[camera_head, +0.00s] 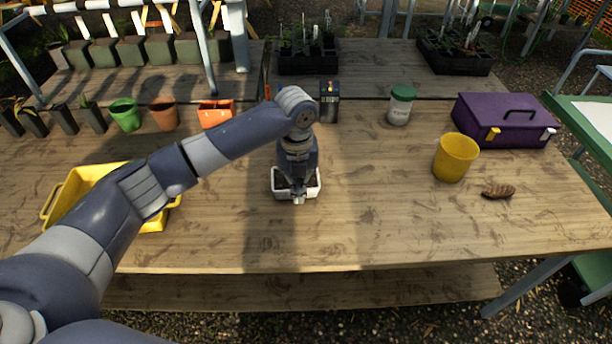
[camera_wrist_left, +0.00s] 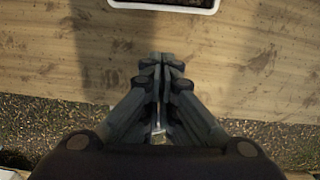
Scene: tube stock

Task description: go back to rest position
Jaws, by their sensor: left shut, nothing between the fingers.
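My left gripper (camera_head: 299,197) hangs pointing down over the wooden table (camera_head: 380,225), at the near edge of a small white tray (camera_head: 311,192) with dark soil. In the left wrist view, the fingers of my left gripper (camera_wrist_left: 162,60) are together and empty. The white tray (camera_wrist_left: 165,4) shows at the top of that view, apart from the fingertips. My left arm comes in from the left across the table. My right gripper is not in view.
A yellow tray (camera_head: 60,204) lies under my arm on the left. A yellow pot (camera_head: 455,158), a purple toolbox (camera_head: 500,118), a white jar with green lid (camera_head: 400,106) and a brown cone-like object (camera_head: 498,191) stand right. Several pots line the back left. The front middle is clear.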

